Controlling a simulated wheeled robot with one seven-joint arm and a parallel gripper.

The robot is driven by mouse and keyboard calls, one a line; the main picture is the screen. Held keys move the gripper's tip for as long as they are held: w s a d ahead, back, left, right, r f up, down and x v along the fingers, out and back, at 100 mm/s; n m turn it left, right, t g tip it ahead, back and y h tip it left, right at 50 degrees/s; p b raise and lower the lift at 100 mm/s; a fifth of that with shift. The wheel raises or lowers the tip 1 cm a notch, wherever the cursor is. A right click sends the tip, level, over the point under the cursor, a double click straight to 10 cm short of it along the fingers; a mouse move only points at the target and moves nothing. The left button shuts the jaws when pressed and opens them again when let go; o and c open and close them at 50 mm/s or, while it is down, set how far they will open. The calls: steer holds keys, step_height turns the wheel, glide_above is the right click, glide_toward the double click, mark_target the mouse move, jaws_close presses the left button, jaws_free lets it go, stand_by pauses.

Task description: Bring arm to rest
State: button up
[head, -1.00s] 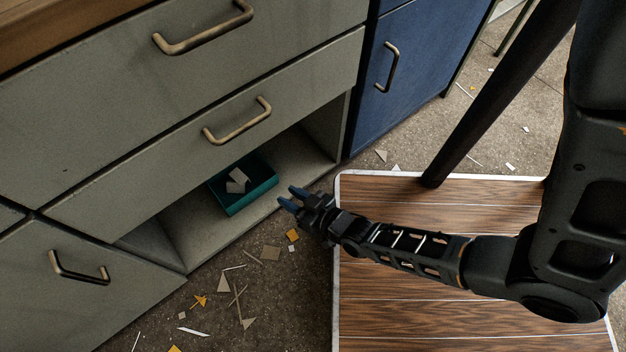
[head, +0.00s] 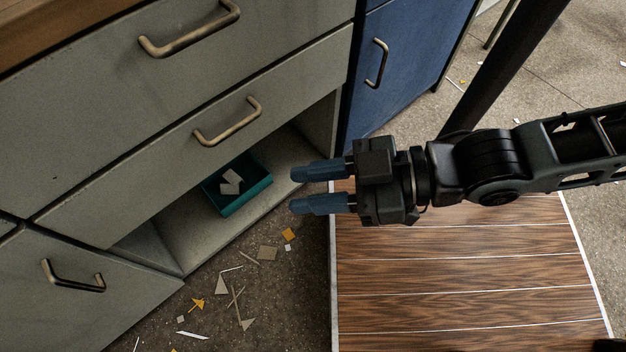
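My gripper (head: 312,187) is raised in the middle of the head view, pointing left toward the cabinet. Its two blue fingers are apart with nothing between them. My arm comes in from the right edge of the view, above the wood-plank surface (head: 450,285). The gripper is apart from the teal bin (head: 248,205), which sits in the open lower shelf (head: 190,240) to its left. Small pale grey pieces (head: 230,183) lie in the bin.
Grey drawers (head: 110,130) with bronze handles stand at the left, and a blue cabinet (head: 410,65) at the back. Grey and yellow scraps (head: 267,253) litter the floor below the shelf. A dark slanted post (head: 500,70) stands behind my arm.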

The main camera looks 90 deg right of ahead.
step_height(320, 180, up, 30)
steer(key=p, duration=3)
steer(key=shift+r, duration=0.2)
